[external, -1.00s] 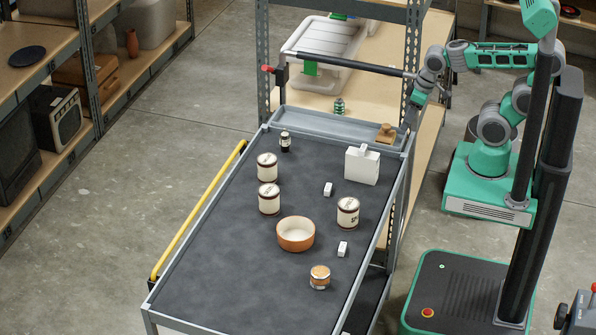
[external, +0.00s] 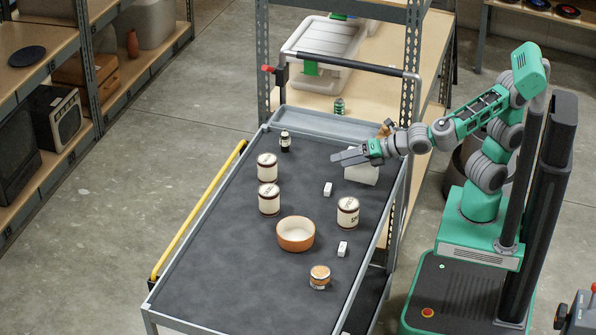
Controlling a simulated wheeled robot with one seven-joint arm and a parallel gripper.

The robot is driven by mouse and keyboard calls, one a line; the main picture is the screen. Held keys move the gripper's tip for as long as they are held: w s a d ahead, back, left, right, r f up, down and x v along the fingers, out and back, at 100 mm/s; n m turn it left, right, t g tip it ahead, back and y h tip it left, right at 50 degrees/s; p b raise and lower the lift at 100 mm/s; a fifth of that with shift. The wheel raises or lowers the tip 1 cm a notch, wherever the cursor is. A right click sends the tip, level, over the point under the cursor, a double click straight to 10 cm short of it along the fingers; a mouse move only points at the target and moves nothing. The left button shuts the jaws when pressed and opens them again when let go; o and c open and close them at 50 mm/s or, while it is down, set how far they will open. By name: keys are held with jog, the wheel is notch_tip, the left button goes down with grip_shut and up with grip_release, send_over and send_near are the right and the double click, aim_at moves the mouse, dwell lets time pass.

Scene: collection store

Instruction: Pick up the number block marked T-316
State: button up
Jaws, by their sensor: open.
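Two small white blocks lie on the dark cart top in the external view: one block (external: 327,189) near the middle and another block (external: 342,248) nearer the front right. Their markings are too small to read, so I cannot tell which one is T-316. My gripper (external: 340,157) is open and empty, pointing left above the far part of the cart. It is up and behind the middle block, apart from it, and partly covers a white box (external: 362,174).
Cream canisters (external: 267,168), (external: 269,199) and (external: 347,212) stand around the middle block. An orange bowl (external: 296,234), a small jar (external: 320,277) and a dark figure (external: 285,141) share the cart. The cart's front left is clear. A push handle (external: 350,64) rises at the back.

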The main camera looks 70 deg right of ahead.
aim_at(330, 187)
jog(key=s+f+n, duration=0.1)
jog(key=f+n, duration=0.1)
jog(key=s+f+n+b, duration=0.1)
jog(key=f+n, duration=0.1)
jog(key=n, duration=0.1)
jog(key=s+f+n, duration=0.1)
jog(key=f+n, duration=0.1)
jog(key=n, duration=0.1)
jog(key=shift+s+f+t+h, duration=0.2)
jog(key=shift+f+t+h, duration=0.1)
jog(key=shift+f+t, duration=0.1)
jog(key=shift+d+f+n+b, duration=0.15)
jog(key=shift+n+b, duration=0.15)
jog(key=shift+n, duration=0.2)
jog(key=x, duration=0.2)
jog(key=b+x, duration=0.1)
jog(key=x, duration=0.2)
jog(key=b+x, duration=0.1)
jog(key=x, duration=0.1)
jog(key=shift+a+f, duration=0.4)
jog(key=shift+f, duration=0.05)
jog(key=shift+w, duration=0.15)
grip_shut()
jog(key=shift+r, duration=0.1)
